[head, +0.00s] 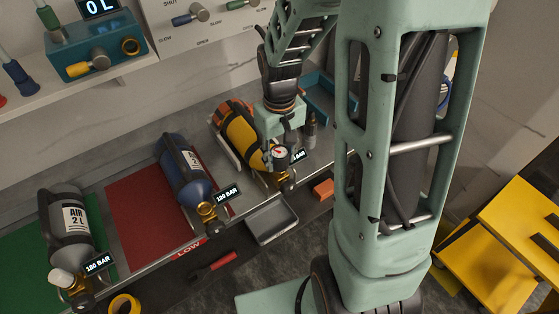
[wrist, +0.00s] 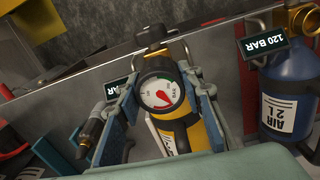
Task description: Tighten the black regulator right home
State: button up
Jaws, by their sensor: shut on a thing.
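The black regulator (wrist: 148,70) has a round dial with a black rim, a white face and a red needle, and the dial also shows in the head view (head: 279,152). It sits at the valve end of a yellow cylinder (wrist: 176,135), which lies on the bench in the head view (head: 240,132). My gripper (wrist: 163,98) is shut on the regulator, with one finger on each side of the dial. In the head view my gripper (head: 279,138) is over the cylinder's valve end. The joint between regulator and valve is largely hidden, so I cannot tell how tightly it is seated.
A blue cylinder (head: 184,172) reading 120 BAR and a grey cylinder (head: 70,225) reading 180 BAR lie to the left. A small dark fitting (head: 311,128) stands close right of my gripper.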

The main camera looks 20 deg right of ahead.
jog(key=m, duration=0.3)
jog(key=shift+m, duration=0.4)
jog(key=m, duration=0.3)
jog(key=shift+m, duration=0.3)
jog(key=m, duration=0.3)
jog(key=shift+m, duration=0.3)
jog(key=m+p, duration=0.1)
jog(key=m, duration=0.2)
jog(key=shift+r+m, duration=0.1)
jog(key=shift+m, duration=0.2)
jog(key=m+p, duration=0.2)
jog(key=m, duration=0.1)
jog(key=shift+m, duration=0.4)
jog(key=shift+o, duration=0.3)
jog(key=m+p, duration=0.2)
jog(key=m, duration=0.2)
jog(key=shift+r+p, duration=0.1)
jog(key=shift+p, duration=0.25)
jog(key=o, duration=1.3)
jog(key=shift+f+m, duration=0.25)
jog(key=shift+m, duration=0.05)
jog(key=shift+b, duration=0.35)
